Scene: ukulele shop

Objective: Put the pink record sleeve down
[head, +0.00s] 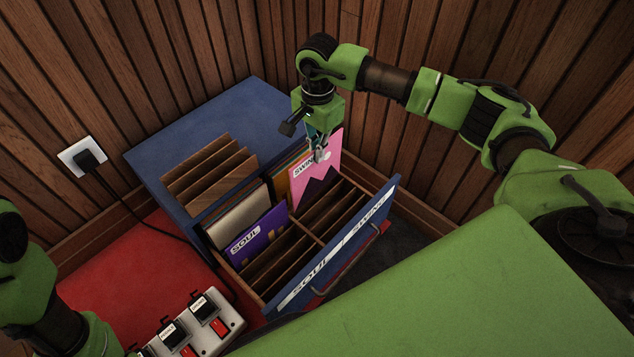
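The pink record sleeve (327,172), with a dark jagged picture and a label that starts "SWIN", stands upright at the open drawer's back right section. My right gripper (318,153) is at its top edge with the fingers shut on it. The sleeve's lower edge is hidden in or behind the drawer dividers, so I cannot tell whether it touches the drawer floor. The drawer front (340,243) is blue and labelled "SOUL / SWIN…". My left arm shows at the lower left, but its gripper is outside the picture.
A purple "SOUL" sleeve (257,236) and a beige one (238,217) stand in the left section. Front slots are empty between wooden dividers. A power strip (196,322) lies on the red floor. A cord runs from the wall socket (82,157). Wood-panelled walls close the corner.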

